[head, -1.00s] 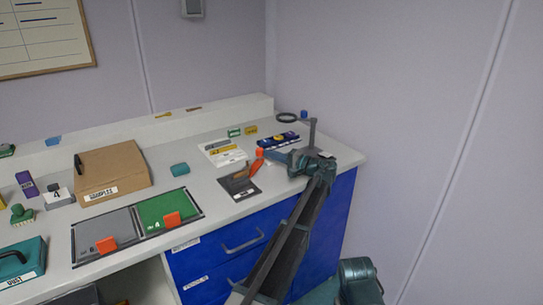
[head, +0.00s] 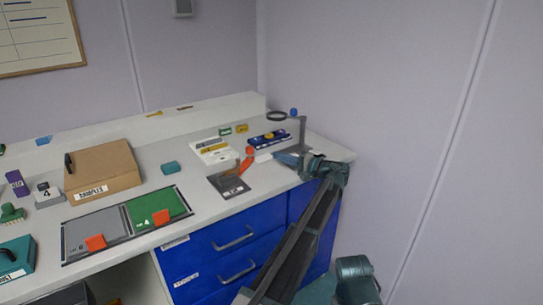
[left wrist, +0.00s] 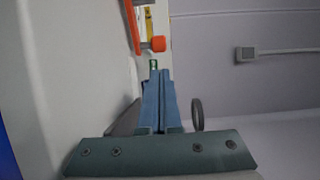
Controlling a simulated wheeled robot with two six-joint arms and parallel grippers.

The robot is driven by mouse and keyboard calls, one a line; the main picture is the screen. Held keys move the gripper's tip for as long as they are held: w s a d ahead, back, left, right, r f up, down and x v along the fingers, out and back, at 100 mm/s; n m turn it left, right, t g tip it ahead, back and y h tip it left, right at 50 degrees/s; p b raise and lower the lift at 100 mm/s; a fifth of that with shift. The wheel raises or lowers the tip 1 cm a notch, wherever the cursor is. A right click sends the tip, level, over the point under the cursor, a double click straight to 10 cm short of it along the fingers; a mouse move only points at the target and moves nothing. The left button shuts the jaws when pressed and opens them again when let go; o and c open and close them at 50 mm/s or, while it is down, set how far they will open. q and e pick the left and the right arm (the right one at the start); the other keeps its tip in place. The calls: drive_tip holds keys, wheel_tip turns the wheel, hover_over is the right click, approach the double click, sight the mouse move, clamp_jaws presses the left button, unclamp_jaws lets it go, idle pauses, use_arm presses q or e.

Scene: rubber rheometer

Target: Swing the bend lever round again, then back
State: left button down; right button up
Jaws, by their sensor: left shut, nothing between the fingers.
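The bend lever (head: 246,161) is orange with a round knob and stands up at the back edge of a dark plate (head: 225,187) on the bench. In the left wrist view the orange lever (left wrist: 135,25) and its knob (left wrist: 158,44) show at the top, beyond my fingertips. My left gripper (head: 277,156) is to the right of the lever, apart from it by a small gap. Its blue fingers are shut together and empty, as the left wrist view shows (left wrist: 160,73). My right gripper is not in view.
A magnifier stand (head: 303,132) is close behind my left gripper. A blue level-like tool (head: 268,140) and a white card (head: 213,151) lie behind the lever. Grey and green panels (head: 155,209) and a cardboard box (head: 105,170) are to the left.

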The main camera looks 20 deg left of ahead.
use_arm(q)
drive_tip(key=v, duration=0.6)
drive_tip(key=shift+w+d, duration=0.1)
drive_tip(key=shift+w, duration=0.3)
idle(0.8)
